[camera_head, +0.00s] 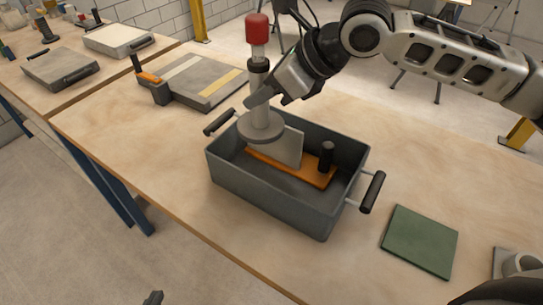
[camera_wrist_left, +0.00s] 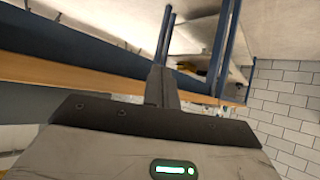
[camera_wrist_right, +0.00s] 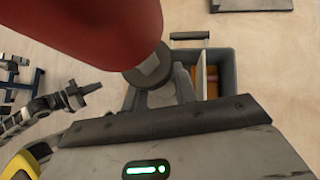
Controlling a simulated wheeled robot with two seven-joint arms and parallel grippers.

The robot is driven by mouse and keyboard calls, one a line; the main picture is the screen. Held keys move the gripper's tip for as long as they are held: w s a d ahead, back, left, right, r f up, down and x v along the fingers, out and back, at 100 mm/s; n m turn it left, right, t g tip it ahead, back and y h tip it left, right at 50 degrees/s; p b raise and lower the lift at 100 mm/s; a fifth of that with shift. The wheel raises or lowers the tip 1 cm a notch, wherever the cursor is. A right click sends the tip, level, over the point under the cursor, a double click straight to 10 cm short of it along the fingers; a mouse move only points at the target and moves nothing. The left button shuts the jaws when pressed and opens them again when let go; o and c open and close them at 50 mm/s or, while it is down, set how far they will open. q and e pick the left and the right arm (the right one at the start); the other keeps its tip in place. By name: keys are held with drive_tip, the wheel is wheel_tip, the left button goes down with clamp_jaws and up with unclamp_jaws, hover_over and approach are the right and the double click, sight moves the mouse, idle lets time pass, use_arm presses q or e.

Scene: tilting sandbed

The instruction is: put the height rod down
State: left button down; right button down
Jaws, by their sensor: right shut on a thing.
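In the right wrist view the red cap of the rod (camera_wrist_right: 95,25) fills the upper left and hides part of the box (camera_wrist_right: 227,75). My left gripper (camera_wrist_left: 162,87) is empty, its fingers together, low beside the table's front edge.
The box holds a pale upright plate (camera_head: 290,148) and an orange board (camera_head: 265,163) with a black knob (camera_head: 326,157). A green mat (camera_head: 420,240) lies right of it. A grey slab (camera_head: 195,82) lies behind left. Bare tabletop (camera_head: 130,125) shows left of the box.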

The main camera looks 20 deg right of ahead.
drive_tip(key=shift+s+f, duration=0.15)
drive_tip(key=shift+f, duration=4.1)
drive_tip(key=shift+s+f, duration=0.15)
drive_tip(key=shift+f, duration=4.1)
drive_tip(key=shift+f+b, duration=0.15)
drive_tip(key=shift+b, duration=0.15)
drive_tip(key=c, duration=1.1)
unclamp_jaws()
drive_tip(key=v, duration=0.7)
drive_tip(key=shift+s+d+r+p, duration=0.2)
drive_tip(key=shift+r+p, duration=0.1)
drive_tip(key=shift+p, duration=0.1)
drive_tip(key=shift+w, duration=0.1)
